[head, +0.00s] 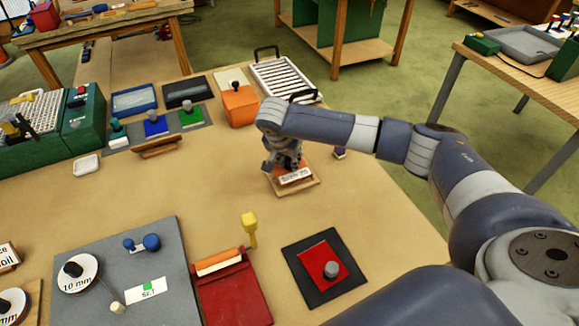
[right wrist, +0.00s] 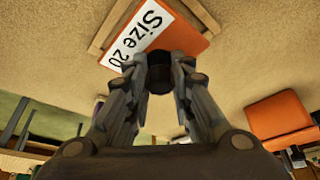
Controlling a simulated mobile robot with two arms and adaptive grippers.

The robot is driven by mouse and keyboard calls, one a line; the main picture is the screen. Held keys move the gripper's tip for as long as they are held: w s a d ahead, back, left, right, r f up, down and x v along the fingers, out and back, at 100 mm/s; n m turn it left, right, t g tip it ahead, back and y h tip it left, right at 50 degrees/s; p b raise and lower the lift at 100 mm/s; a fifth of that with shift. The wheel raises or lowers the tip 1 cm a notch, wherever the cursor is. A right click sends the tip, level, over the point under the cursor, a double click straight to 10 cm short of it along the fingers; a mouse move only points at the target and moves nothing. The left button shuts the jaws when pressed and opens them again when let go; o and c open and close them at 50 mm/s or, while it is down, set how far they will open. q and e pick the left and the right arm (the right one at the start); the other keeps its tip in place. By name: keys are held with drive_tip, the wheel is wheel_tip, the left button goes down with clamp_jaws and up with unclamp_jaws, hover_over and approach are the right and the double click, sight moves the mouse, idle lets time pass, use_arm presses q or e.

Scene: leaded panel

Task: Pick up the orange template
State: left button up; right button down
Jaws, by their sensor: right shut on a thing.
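The orange template (right wrist: 192,40) is a flat orange plate with a white label reading "Size 20" and a dark knob (right wrist: 160,78). In the head view the orange template (head: 279,180) is at or just above a small wooden tray (head: 295,190), partly hidden by my gripper. I cannot tell if it is clear of the tray. My right gripper (head: 284,165) points down over it. In the right wrist view my right gripper (right wrist: 160,72) is shut on the knob. My left gripper is not in view.
An orange block (head: 240,107) with a black knob stands behind left, near a slatted white tray (head: 284,78). A red plate (head: 318,257) with a grey knob lies on a black mat in front. A red tray (head: 232,295) is front left.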

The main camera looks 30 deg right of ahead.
drive_tip(key=s+b, duration=0.1)
drive_tip(key=s, duration=0.4)
drive_tip(key=s+a+r+b, duration=0.1)
drive_tip(key=s, duration=0.4)
drive_tip(key=s+a+r+b, duration=0.1)
drive_tip(key=s, duration=0.5)
drive_tip(key=shift+a+r, duration=0.2)
drive_tip(key=shift+a, duration=0.05)
drive_tip(key=shift+w, duration=0.1)
